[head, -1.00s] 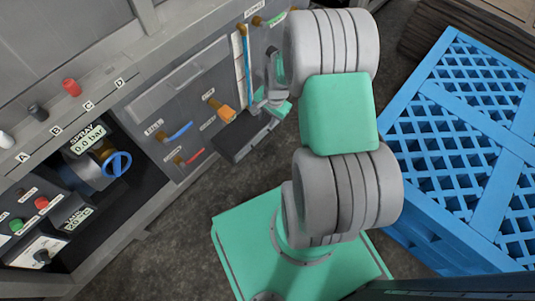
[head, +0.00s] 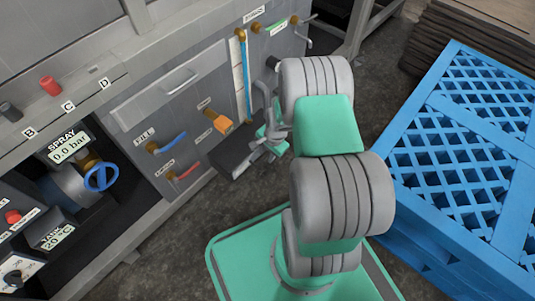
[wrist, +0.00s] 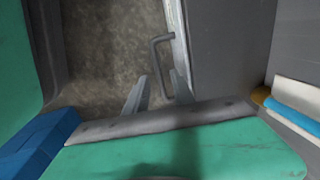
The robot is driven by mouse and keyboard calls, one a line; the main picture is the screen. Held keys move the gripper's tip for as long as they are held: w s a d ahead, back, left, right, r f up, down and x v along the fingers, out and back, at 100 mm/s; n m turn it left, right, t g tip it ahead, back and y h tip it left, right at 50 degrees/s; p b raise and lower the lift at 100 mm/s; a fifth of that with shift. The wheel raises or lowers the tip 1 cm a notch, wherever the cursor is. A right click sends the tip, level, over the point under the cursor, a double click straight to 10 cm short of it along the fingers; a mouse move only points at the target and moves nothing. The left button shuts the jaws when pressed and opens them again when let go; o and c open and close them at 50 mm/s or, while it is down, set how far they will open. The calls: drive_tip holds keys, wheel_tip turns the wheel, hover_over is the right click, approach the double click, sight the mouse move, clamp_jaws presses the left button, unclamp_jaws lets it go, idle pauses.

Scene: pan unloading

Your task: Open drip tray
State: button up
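The drip tray (head: 222,156) is a dark grey, shallow unit low on the machine's front, partly hidden by my gripper (head: 252,158) in the head view. In the wrist view its flat grey top (wrist: 232,45) lies right of a lighter front edge. A dark bracket handle (wrist: 155,58) sticks out from that edge over the floor. My gripper (wrist: 159,76) is open, its two fingertips on either side of the handle's bar in the picture. I cannot tell whether they touch it or are at its height.
A blue pallet-like crate (head: 455,150) stands at the right. Bare floor (head: 160,240) lies in front of the machine.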

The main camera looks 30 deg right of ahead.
clamp_jaws()
idle(1.2)
